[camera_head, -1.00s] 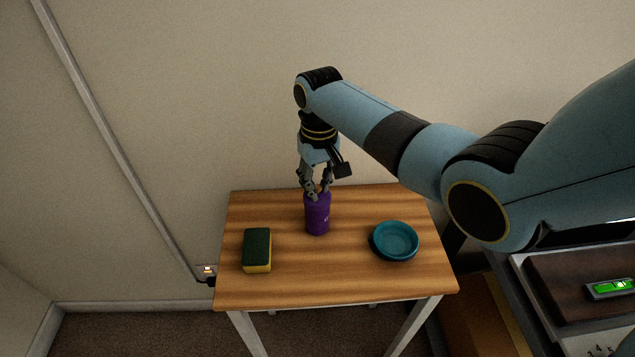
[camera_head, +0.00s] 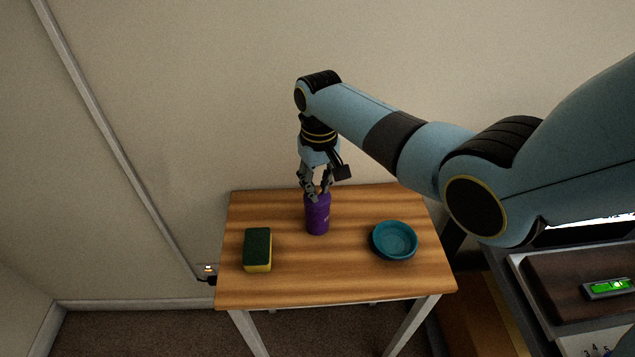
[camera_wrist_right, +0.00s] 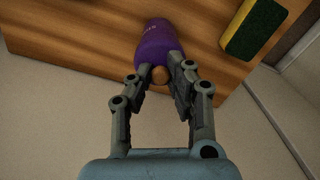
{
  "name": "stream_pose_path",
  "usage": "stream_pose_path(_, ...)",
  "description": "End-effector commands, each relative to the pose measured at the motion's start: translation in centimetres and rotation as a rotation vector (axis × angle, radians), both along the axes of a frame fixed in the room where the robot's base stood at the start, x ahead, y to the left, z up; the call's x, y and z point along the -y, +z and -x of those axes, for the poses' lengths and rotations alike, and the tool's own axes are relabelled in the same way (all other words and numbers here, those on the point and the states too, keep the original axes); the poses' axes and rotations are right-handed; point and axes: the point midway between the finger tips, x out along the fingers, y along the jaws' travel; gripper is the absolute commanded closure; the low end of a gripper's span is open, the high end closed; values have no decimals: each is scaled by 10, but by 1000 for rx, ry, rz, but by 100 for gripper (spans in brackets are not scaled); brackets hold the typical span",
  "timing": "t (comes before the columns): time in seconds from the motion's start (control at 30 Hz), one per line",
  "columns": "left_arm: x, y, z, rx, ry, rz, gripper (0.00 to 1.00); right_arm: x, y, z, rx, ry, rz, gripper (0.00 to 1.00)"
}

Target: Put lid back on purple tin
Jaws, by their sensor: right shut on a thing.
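The purple tin (camera_head: 317,218) stands upright on the wooden table, near the back edge and left of the middle. My right gripper (camera_head: 318,195) points down at the top of the tin. In the right wrist view the tin (camera_wrist_right: 158,42) is just beyond the fingertips, and a small brown round knob (camera_wrist_right: 160,75) shows between the fingers at its top. The right gripper (camera_wrist_right: 162,82) is shut on this knob, which looks like part of the lid. Whether the lid is fully seated on the tin cannot be told. My left gripper is not in view.
A green and yellow sponge (camera_head: 257,250) lies to the left of the tin on the table (camera_head: 320,280). A teal bowl (camera_head: 394,240) stands to the right. The table's front middle is clear. The wall is close behind the table.

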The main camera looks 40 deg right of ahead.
Motion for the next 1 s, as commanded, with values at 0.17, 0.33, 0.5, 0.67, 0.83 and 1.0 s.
stream_pose_path(0.17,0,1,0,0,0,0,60,0,0,0,1,0,0,100)
stream_pose_path(0.33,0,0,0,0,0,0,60,0,0,0,1,0,0,100)
stream_pose_path(0.5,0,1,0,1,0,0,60,0,0,0,1,0,0,100)
stream_pose_path(0.67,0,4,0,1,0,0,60,0,0,-1,2,0,0,100)
stream_pose_path(0.83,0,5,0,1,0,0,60,0,-1,0,1,0,0,100)
stream_pose_path(1.0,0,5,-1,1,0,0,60,0,-1,-1,1,0,0,100)
